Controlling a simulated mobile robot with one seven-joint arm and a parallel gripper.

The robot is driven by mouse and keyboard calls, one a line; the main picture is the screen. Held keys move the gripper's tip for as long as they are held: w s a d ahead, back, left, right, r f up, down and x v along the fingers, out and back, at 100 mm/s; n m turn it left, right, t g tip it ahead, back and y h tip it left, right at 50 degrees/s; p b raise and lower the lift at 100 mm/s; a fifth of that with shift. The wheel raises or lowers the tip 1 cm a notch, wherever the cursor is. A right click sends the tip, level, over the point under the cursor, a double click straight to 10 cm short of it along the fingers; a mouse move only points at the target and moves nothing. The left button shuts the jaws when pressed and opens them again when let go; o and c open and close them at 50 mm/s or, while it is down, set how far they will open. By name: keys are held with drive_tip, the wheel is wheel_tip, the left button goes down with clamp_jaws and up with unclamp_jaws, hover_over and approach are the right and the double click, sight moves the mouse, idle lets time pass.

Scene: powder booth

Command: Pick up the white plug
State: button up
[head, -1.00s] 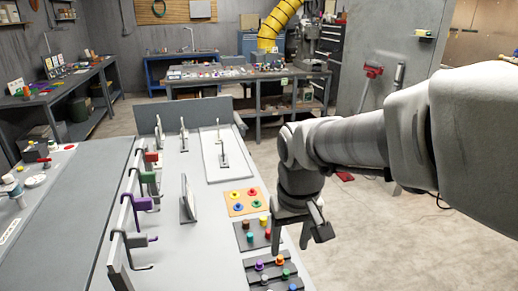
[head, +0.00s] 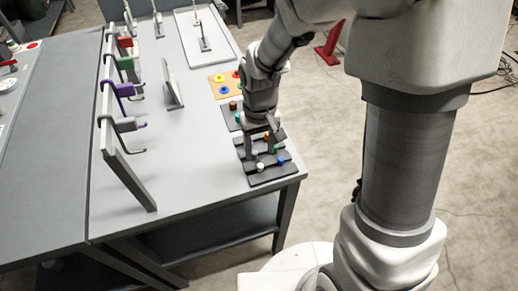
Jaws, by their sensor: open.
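A black stepped rack (head: 272,177) with coloured plugs stands at the right front edge of the grey table. A small white plug (head: 260,166) sits in the rack's front row, left of a blue plug (head: 281,159). Another pale spot shows close to the near finger; I cannot tell its colour surely. My gripper (head: 261,146) points down over the rack, open, its fingers among or just above the plugs. Nothing shows held between them. The gripper partly hides the rear rows. An orange plug (head: 267,136) shows beside a finger.
Behind the rack are a dark block with plugs (head: 228,117) and an orange board with coloured rings (head: 217,88). A grey upright panel (head: 173,93) and a hook rail (head: 130,166) with coloured hangers stand to the left. The table between rail and rack is clear.

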sight(260, 165)
drive_tip(key=shift+s+f, duration=0.1)
drive_tip(key=shift+f, duration=2.9)
clamp_jaws()
